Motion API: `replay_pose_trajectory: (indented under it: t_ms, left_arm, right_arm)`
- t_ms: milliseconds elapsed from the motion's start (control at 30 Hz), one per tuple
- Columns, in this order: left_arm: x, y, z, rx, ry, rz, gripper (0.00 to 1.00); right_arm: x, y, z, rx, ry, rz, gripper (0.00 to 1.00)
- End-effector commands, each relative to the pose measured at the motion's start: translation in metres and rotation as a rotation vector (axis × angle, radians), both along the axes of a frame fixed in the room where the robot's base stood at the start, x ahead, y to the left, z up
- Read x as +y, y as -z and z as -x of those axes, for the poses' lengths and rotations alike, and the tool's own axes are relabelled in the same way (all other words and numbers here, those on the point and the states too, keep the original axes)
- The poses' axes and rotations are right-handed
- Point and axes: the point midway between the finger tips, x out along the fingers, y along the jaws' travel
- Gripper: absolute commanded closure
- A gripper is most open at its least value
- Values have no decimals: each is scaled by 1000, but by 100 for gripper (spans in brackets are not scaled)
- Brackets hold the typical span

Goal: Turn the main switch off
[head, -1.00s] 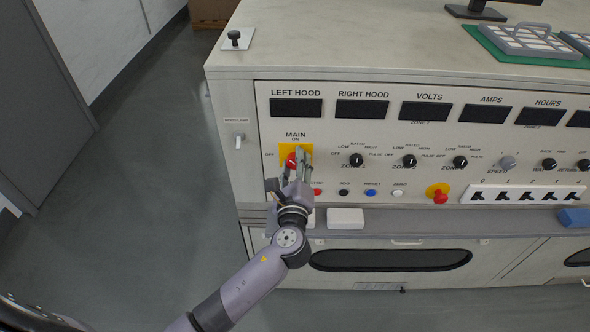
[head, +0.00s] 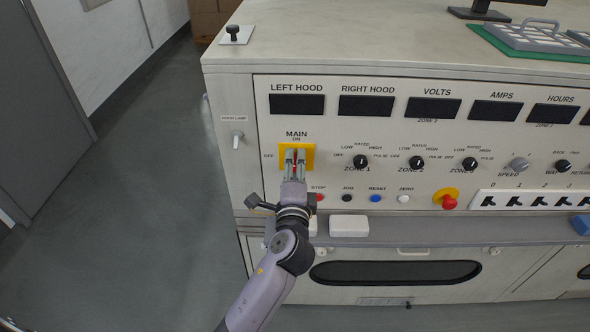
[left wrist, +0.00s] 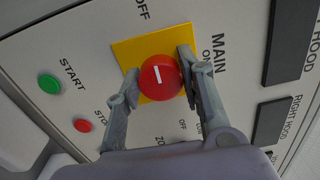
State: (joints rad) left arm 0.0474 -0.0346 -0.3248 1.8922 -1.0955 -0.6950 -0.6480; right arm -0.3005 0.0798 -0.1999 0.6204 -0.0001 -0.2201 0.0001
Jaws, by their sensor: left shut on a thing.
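The main switch is a round red knob with a white line on a yellow plate. The knob (left wrist: 161,77) is large in the left wrist view, and the plate (head: 310,152) shows in the head view below the MAIN label. My left gripper (head: 295,155) is at the switch, its two fingers on either side of the knob and shut on it. In the left wrist view the fingers (left wrist: 160,75) touch the knob's opposite sides. The white line runs roughly toward the MAIN ON label. In the head view the fingers hide most of the knob. My right gripper is not in view.
A red emergency button (head: 448,202) sits farther right on the panel. A green START button (left wrist: 49,84) and a red STOP button (left wrist: 82,126) are near the switch. A hood lamp toggle (head: 237,138) is on the left. A ledge with a white block (head: 348,226) runs below.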

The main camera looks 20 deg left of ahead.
Motion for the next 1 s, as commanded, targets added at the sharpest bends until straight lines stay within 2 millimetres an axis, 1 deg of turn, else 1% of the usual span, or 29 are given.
replay_pose_trajectory:
  t_ms: [267, 633, 667, 933, 1000]
  left_arm:
    - [1, 1, 0, -12, -2, 49, 92]
    - [1, 1, 0, -13, -1, 51, 92]
    - [1, 1, 0, -13, -1, 51, 64]
    - [0, 1, 0, -13, -1, 50, 46]
    - [0, 0, 0, -13, -1, 49, 44]
  right_arm:
    - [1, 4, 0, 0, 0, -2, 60]
    - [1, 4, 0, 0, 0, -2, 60]
    - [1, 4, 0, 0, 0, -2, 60]
    - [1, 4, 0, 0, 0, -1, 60]
    - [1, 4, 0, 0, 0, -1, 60]
